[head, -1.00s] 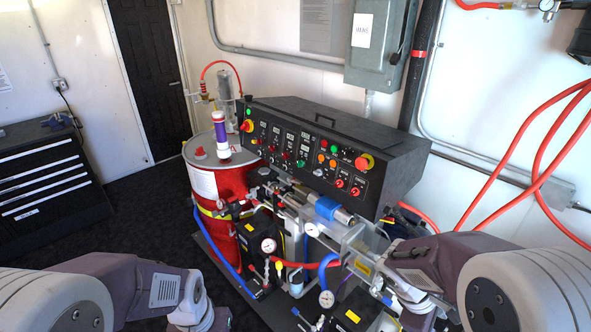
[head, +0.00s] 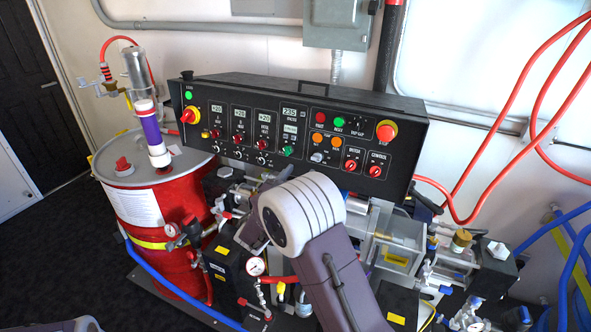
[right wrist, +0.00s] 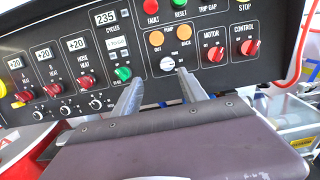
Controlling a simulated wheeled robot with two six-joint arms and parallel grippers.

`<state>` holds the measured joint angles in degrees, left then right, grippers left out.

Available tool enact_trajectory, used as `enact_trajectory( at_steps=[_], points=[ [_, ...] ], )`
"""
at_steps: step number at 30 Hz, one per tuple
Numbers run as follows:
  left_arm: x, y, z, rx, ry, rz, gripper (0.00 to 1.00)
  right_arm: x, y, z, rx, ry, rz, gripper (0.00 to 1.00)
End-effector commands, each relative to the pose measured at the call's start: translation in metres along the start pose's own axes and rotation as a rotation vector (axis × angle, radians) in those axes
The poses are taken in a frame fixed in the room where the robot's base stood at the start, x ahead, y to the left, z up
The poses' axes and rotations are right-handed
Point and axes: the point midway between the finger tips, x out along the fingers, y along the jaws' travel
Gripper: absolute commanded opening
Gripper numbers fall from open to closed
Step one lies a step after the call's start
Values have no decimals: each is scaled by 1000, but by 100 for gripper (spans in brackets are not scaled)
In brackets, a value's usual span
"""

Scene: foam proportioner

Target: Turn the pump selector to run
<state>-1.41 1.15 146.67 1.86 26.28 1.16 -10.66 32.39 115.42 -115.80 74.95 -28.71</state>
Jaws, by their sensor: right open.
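The pump selector appears to be the small pale knob (head: 316,157) below two orange buttons on the black control panel. In the right wrist view this knob (right wrist: 167,63) lies just beyond my fingertips, toward the right finger. Its label and pointer direction are too small to read. My right gripper (right wrist: 159,84) is open and empty, its two fingers pointing at the panel and apart from each other. I cannot tell its exact gap to the knob. In the head view my right wrist hides most of that gripper. My left gripper is out of view.
The panel (head: 404,168) also carries red MOTOR (head: 351,166) and CONTROL (head: 375,171) knobs right of the selector, a green knob (head: 287,150) to its left, and a red stop button (head: 386,131). Gauges, hoses and a red drum (head: 165,218) crowd below and left.

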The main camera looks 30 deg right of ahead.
Motion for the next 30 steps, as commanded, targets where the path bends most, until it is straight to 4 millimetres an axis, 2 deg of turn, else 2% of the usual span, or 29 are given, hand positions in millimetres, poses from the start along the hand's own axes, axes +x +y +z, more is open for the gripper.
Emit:
enact_trajectory(
  at_steps=[2,8,11,18,21,24,30],
  points=[
    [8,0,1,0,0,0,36,-2,2,-10,-5,3,4,50],
    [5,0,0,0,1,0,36,1,2,-8,-3,3,4,50],
    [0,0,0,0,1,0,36,16,2,-7,-3,4,2,50],
    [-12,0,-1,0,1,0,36,66,1,-7,-4,4,2,50],
    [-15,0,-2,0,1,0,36,80,2,-8,-4,5,3,50],
    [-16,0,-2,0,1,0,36,87,2,-8,-3,3,3,50],
    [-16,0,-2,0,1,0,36,89,2,-10,-3,5,5,50]
  ],
)
